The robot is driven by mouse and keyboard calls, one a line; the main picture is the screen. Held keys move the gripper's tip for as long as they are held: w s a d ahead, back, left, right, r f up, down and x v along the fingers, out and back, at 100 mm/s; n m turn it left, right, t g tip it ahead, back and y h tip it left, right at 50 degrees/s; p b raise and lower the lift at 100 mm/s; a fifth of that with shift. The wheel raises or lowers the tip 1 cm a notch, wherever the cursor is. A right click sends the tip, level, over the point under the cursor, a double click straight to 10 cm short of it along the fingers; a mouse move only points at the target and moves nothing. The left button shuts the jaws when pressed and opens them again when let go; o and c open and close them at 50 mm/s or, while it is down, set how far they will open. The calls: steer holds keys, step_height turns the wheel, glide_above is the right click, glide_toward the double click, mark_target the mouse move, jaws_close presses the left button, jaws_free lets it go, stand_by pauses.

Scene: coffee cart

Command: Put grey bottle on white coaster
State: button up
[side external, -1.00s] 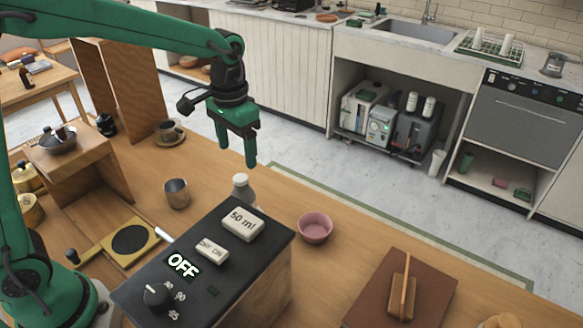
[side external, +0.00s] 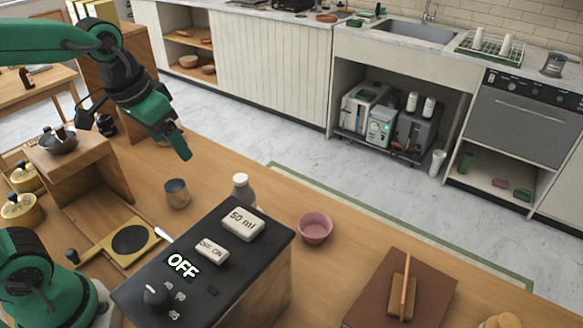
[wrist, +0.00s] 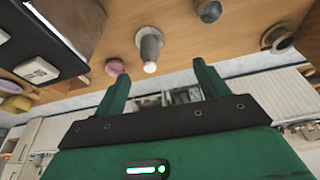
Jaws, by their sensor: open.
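The black machine (side external: 203,243) is in front of the bottle. A metal cup (side external: 177,194) stands left of the bottle, and a pink bowl (side external: 315,228) to its right. A wooden stand (side external: 88,188) is at left. A brown board (side external: 372,295) lies at right.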

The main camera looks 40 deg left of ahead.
steer(key=s+a+t, duration=0.2)
steer(key=s, duration=0.5)
steer(key=shift+f+n, duration=0.3)
steer(key=shift+f, duration=0.1)
stand_by(0.8)
